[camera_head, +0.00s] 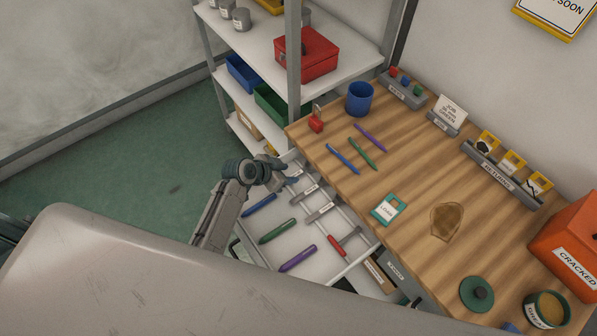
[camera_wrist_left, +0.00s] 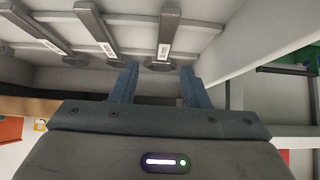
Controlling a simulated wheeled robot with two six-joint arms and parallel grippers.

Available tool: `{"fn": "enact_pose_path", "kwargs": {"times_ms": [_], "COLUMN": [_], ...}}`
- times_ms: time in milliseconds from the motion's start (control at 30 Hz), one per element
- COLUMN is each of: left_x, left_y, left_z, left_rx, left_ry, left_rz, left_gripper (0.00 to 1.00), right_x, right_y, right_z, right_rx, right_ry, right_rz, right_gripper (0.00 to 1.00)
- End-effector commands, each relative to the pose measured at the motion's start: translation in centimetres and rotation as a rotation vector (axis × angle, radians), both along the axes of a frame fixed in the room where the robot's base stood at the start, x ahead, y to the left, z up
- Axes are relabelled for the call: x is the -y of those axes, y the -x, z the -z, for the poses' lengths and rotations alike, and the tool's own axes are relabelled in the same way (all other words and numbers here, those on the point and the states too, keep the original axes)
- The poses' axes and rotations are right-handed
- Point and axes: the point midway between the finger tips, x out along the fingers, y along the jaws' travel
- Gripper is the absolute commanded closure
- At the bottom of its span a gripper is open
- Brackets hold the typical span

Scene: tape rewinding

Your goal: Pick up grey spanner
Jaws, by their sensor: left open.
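Grey spanners with white labels lie side by side in an open drawer (camera_head: 330,262). In the head view I see a middle spanner (camera_head: 305,193) and a nearer one (camera_head: 321,212); another is partly hidden by my gripper. My left gripper (camera_head: 285,171) is over the far end of the drawer, by that farthest spanner. In the left wrist view its two blue fingers (camera_wrist_left: 158,75) are open and apart. One grey spanner (camera_wrist_left: 167,35) points down between them, its round end near the fingertips. I cannot tell whether they touch it. My right gripper is not in view.
The drawer also holds blue, green and purple tools (camera_head: 278,231) and a red-handled hammer (camera_head: 338,246). The wooden bench (camera_head: 410,190) stands right of it, with pens and a blue cup (camera_head: 359,98). A shelf unit (camera_head: 294,70) rises behind the gripper.

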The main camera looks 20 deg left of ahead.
Motion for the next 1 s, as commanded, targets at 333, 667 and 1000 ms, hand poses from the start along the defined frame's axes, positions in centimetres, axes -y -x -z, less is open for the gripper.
{"fn": "enact_pose_path", "kwargs": {"times_ms": [333,667,1000], "left_x": [1.3,1.4,1.4], "left_y": [-2.2,-2.3,-2.3], "left_z": [2.5,2.9,2.8], "left_rx": [-0.002,0.000,0.000], "left_ry": [0.002,0.001,0.000], "left_rz": [-0.001,-0.001,-0.001], "left_gripper": [0.58,0.64,1.00], "right_x": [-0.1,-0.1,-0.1], "right_y": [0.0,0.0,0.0], "right_z": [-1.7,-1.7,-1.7], "right_rx": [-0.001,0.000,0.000], "right_ry": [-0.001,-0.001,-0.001], "right_rz": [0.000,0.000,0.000], "right_gripper": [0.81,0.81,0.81]}}
